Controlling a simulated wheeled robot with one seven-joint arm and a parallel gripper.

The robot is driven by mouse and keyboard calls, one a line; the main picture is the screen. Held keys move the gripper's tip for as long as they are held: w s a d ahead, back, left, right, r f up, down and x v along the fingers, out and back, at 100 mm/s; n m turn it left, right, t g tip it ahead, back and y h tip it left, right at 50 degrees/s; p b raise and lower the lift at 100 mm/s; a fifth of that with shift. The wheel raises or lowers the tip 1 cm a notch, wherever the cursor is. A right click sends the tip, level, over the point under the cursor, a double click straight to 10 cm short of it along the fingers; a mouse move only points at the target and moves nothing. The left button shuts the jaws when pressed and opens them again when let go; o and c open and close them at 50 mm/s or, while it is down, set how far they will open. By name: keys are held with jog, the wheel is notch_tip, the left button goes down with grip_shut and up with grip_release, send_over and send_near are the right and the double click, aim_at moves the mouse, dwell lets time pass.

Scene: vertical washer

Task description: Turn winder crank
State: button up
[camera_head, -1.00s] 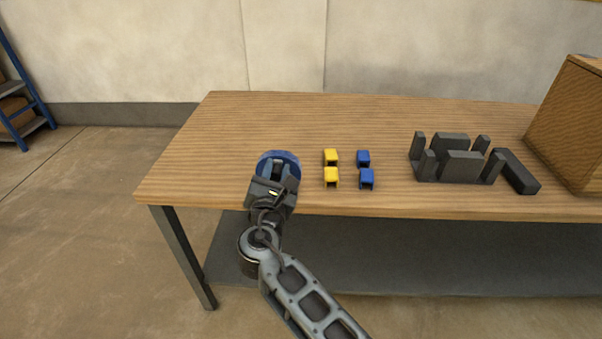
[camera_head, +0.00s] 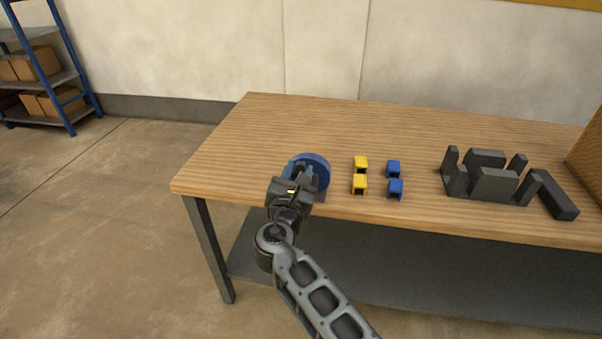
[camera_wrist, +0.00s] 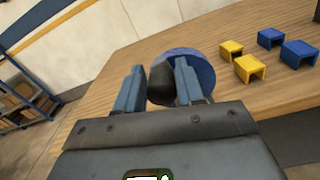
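The winder crank shows as a round blue disc (camera_head: 318,170) near the table's front left edge. Its dark handle (camera_wrist: 161,84) stands between my two blue fingers in the wrist view, with no clear gap on either side. My gripper (camera_wrist: 160,88) appears shut on this handle, with the disc (camera_wrist: 205,66) behind it and to the right. In the head view my gripper (camera_head: 302,178) is at the disc's left front side and hides part of it. The fingertips' exact contact is partly hidden.
Yellow blocks (camera_head: 360,164) and blue blocks (camera_head: 394,168) sit just right of the crank. A dark grey fixture (camera_head: 492,184) and a wooden box (camera_head: 590,150) stand farther right on the table (camera_head: 300,115). The table's back left is clear. A shelf (camera_head: 40,80) stands far left.

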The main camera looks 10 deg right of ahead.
jog(key=shift+o, duration=1.3)
jog(key=shift+d, duration=0.2)
jog(key=shift+f, duration=0.1)
jog(key=v, duration=0.7)
jog(key=shift+s+a, duration=0.2)
jog(key=shift+s, duration=0.15)
